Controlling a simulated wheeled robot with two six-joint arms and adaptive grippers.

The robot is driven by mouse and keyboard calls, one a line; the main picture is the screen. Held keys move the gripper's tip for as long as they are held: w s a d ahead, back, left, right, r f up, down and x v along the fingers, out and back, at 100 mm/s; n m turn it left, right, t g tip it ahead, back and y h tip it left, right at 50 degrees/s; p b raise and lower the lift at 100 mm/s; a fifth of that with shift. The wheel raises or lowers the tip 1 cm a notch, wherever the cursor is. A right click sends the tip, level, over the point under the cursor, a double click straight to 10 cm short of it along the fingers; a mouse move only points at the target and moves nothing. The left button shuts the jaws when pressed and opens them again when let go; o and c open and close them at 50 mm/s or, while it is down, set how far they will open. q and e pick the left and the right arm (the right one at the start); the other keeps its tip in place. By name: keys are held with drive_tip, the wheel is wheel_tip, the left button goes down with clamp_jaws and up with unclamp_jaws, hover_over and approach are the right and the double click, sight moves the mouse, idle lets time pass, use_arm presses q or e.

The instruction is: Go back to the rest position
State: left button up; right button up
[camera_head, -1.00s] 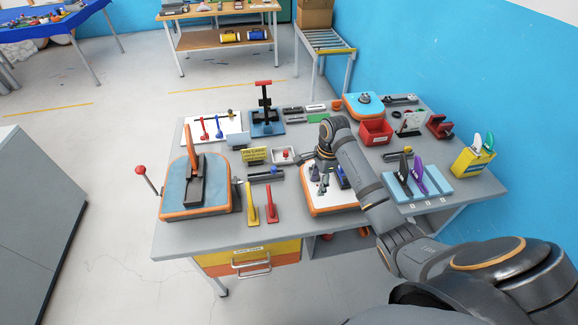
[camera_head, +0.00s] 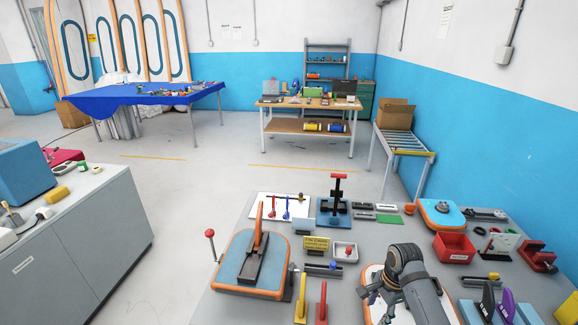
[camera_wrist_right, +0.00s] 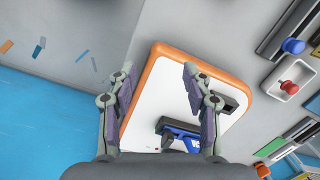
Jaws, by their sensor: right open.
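My right gripper (camera_wrist_right: 157,78) is open and empty in the right wrist view, its two fingers apart above a white board with an orange rim (camera_wrist_right: 146,112). A blue and black tool (camera_wrist_right: 180,130) lies on that board between the fingers. In the head view my right arm covers much of this board (camera_head: 368,272) near the front of the grey workbench (camera_head: 345,290). My left gripper is not in view.
On the bench stand a blue board with a black clamp (camera_head: 283,268), a red and black press (camera_head: 338,200), a red bin (camera_head: 454,246) and a blue rack with upright fins (camera_head: 487,305). A grey cabinet (camera_head: 85,240) stands at left. The floor between (camera_head: 200,215) is clear.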

drive_tip(key=s+a+r+n+t+h, duration=0.1)
drive_tip(key=s+a+n+t, duration=0.15)
drive_tip(key=s+n, duration=0.6)
drive_tip(key=s+a+r+n+t+h, duration=0.1)
drive_tip(key=s+a+r+n, duration=0.15)
drive_tip(key=s+n, duration=0.6)
drive_tip(key=s+d+f+g+b, duration=0.1)
drive_tip(key=s+f+b, duration=0.1)
drive_tip(key=f, duration=1.5)
drive_tip(key=s+d+f+g+b, duration=0.1)
drive_tip(key=s+f+b, duration=0.15)
drive_tip(key=f, duration=1.35)
drive_tip(key=s+d+f+b, duration=0.1)
drive_tip(key=s+f+b, duration=0.2)
drive_tip(key=s+f, duration=1.4)
drive_tip(key=shift+s+d+f, duration=0.2)
drive_tip(key=shift+d+f, duration=0.05)
drive_tip(key=shift+f, duration=0.45)
